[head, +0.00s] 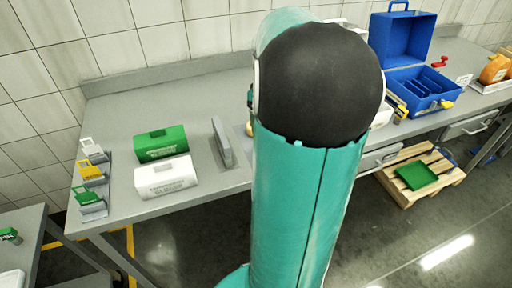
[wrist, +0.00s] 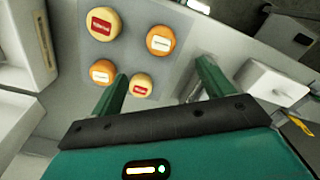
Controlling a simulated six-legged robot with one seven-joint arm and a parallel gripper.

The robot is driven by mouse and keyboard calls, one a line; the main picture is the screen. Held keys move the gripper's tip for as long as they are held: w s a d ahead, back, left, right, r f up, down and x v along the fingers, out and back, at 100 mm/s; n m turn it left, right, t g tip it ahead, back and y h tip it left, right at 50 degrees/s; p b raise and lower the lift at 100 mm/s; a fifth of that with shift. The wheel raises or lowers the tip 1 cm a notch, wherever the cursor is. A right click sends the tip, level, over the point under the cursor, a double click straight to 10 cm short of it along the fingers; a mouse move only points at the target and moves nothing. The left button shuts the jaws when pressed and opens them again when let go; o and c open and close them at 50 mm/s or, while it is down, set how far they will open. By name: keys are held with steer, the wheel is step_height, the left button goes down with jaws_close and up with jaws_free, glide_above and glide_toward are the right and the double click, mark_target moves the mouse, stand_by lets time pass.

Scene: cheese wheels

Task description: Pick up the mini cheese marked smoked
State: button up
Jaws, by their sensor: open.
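Several small round cheeses lie on a grey mat (wrist: 150,62) in the wrist view. Two are pale yellow with red labels: a larger one (wrist: 97,35) at upper left and a smaller one (wrist: 146,77) near my left finger. Two are orange with white labels: a larger one (wrist: 163,51) at upper right and a smaller one (wrist: 98,65) at lower left. The label words are too small to read, so I cannot tell which is smoked. My gripper (wrist: 161,70) is open and empty, its fingers either side of the smaller red-labelled cheese. My arm hides the cheeses in the head view.
A green box (head: 160,143), a white box (head: 166,178) and small card stands (head: 91,172) are on the bench's left. A grey upright block (head: 222,142) stands beside my arm. An open blue case (head: 402,40) is on the right. A pallet (head: 446,177) lies on the floor.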

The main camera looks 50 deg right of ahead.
step_height(320, 180, down, 13)
steer(key=shift+a+f, duration=0.15)
steer(key=c, duration=1.1)
